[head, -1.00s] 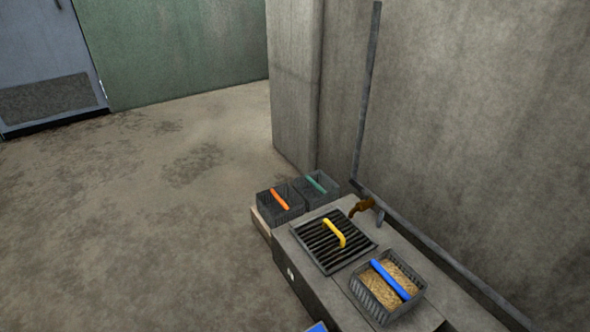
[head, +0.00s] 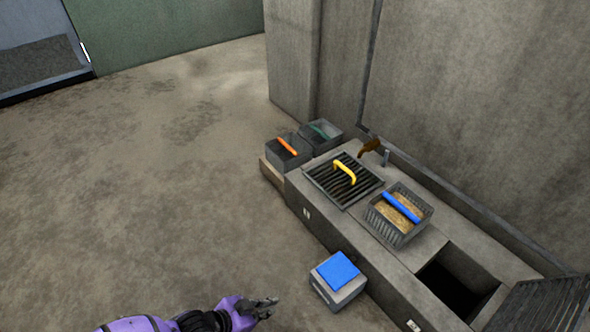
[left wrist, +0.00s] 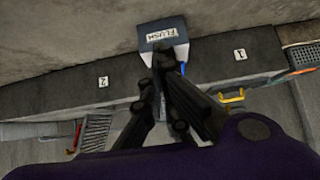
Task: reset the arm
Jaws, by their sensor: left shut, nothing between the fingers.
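My left gripper (head: 266,304) is at the bottom of the head view, at the end of my purple arm. It is shut and empty, to the left of and a little below a grey box with a blue top (head: 338,272). My right gripper is in neither view.
A long grey counter (head: 432,257) holds a grate with a yellow handle (head: 345,172), a grain-filled basket with a blue handle (head: 399,214) and an open dark pit (head: 452,287). Bins with orange (head: 287,147) and green (head: 320,131) handles stand at its far end. The left floor is clear.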

